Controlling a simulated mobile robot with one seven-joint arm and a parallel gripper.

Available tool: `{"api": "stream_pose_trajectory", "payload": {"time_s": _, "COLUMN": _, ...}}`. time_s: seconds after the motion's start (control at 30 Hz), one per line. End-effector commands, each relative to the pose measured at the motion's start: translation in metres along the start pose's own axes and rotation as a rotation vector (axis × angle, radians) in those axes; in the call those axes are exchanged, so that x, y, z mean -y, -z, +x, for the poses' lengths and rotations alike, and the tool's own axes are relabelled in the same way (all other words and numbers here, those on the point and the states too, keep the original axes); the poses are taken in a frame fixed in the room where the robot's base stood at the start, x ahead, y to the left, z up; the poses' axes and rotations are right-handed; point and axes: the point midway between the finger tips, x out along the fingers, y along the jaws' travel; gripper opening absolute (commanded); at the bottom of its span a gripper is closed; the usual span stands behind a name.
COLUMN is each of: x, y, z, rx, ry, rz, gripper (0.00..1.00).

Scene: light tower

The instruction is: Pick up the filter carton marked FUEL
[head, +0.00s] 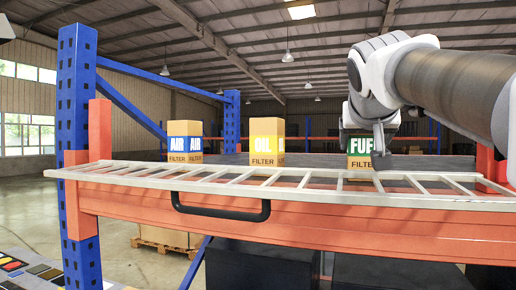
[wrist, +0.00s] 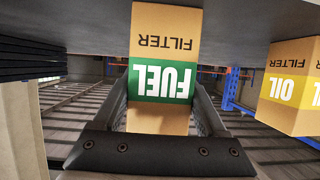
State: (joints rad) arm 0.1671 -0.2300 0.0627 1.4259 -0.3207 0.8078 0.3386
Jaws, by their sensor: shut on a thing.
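The FUEL filter carton (head: 358,146) is tan with a green band and stands on the rack shelf at the right in the head view. In the wrist view the FUEL carton (wrist: 163,75) appears upside down, between the two fingers. My gripper (head: 380,140) is shut on it, and its fingers flank the carton in the wrist view (wrist: 165,110). In the head view my gripper covers the carton's right part and top. I cannot tell whether the carton's base touches the shelf.
The OIL carton (head: 266,140) stands left of the FUEL carton, with a gap between; it also shows in the wrist view (wrist: 292,88). The AIR carton (head: 185,142) stands farther left. A pale ladder (head: 230,178) lies along the front edge above the orange beam (head: 330,228). A blue upright (head: 77,130) bounds the left.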

Motion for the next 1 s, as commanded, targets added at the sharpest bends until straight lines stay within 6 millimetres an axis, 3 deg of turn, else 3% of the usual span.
{"api": "stream_pose_trajectory", "payload": {"time_s": 0.03, "x": 0.000, "y": 0.000, "z": 0.000, "rx": 0.000, "ry": 0.000, "rz": 0.000, "gripper": 0.32}}
{"api": "stream_pose_trajectory", "payload": {"time_s": 0.2, "x": 0.000, "y": 0.001, "z": 0.000, "rx": -0.001, "ry": 0.000, "rz": 0.000, "gripper": 0.05}}
{"api": "stream_pose_trajectory", "payload": {"time_s": 0.53, "x": 0.000, "y": 0.004, "z": -0.001, "rx": -0.001, "ry": 0.000, "rz": 0.000, "gripper": 0.05}}
{"api": "stream_pose_trajectory", "payload": {"time_s": 0.77, "x": -0.002, "y": 0.022, "z": -0.005, "rx": -0.001, "ry": 0.001, "rz": 0.000, "gripper": 0.05}}
{"api": "stream_pose_trajectory", "payload": {"time_s": 0.9, "x": -0.005, "y": 0.034, "z": -0.021, "rx": -0.004, "ry": 0.002, "rz": 0.001, "gripper": 0.05}}
{"api": "stream_pose_trajectory", "payload": {"time_s": 1.0, "x": -0.005, "y": 0.031, "z": -0.018, "rx": 0.000, "ry": 0.002, "rz": 0.000, "gripper": 0.05}}
